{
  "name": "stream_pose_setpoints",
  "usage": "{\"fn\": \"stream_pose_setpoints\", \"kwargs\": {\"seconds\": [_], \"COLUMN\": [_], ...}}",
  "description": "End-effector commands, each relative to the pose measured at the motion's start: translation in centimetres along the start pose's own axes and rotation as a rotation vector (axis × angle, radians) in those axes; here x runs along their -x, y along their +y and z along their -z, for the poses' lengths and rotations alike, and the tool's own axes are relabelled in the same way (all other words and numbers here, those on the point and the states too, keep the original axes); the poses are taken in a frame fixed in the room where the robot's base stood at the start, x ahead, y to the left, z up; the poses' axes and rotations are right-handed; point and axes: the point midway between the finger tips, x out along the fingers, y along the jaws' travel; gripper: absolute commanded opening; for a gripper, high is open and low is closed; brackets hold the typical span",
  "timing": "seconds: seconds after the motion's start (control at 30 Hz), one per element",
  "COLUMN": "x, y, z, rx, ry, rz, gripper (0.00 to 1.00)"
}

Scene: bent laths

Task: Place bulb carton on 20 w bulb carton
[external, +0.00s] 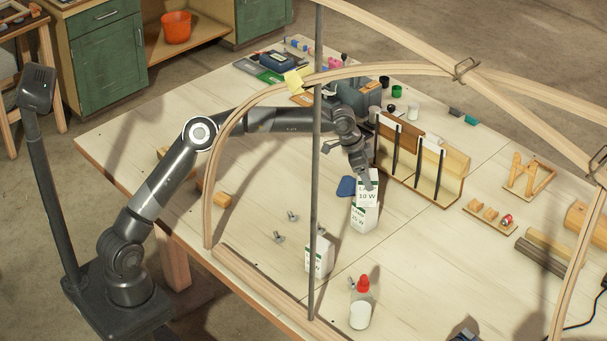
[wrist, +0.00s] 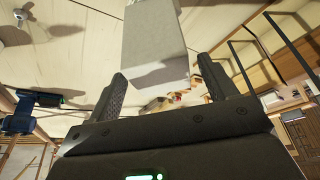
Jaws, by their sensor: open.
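A white and green carton marked 10 W (external: 368,195) stands upright on top of another white and green carton (external: 363,219), whose print is too small to read surely. My gripper (external: 364,178) is at the upper carton, pointing down over it. In the wrist view my gripper's fingers (wrist: 167,75) are spread apart, with a pale carton (wrist: 153,38) ahead of and between them. I cannot tell whether a finger touches it. A third white and green carton (external: 318,260) stands alone toward the front of the table.
A white bottle with a red cap (external: 360,308) stands at the front. A wooden rack (external: 425,165) is close to the right of the stacked cartons. Bent laths (external: 222,140) and a thin grey post (external: 316,190) rise in front. Small grey clamps (external: 279,237) lie at left.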

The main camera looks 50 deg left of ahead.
Motion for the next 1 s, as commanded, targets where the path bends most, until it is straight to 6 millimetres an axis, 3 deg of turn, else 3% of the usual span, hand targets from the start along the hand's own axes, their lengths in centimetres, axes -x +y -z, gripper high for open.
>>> {"fn": "stream_pose_setpoints", "kwargs": {"seconds": [0.1, 0.3, 0.5, 0.77, 0.87, 1.0], "x": [2.9, 6.8, 8.9, 9.5, 10.5, 12.8], "y": [-0.1, -0.1, 0.0, 0.2, 1.0, 2.6], "z": [0.1, 0.1, 0.0, -0.1, -0.8, -3.1], "rx": [0.001, 0.002, 0.001, -0.002, -0.012, -0.022], "ry": [0.003, 0.003, 0.002, -0.002, -0.010, -0.035], "rz": [0.003, 0.002, 0.001, 0.006, 0.030, 0.097], "gripper": [0.78, 0.78, 0.78, 0.78, 0.78, 0.78]}}
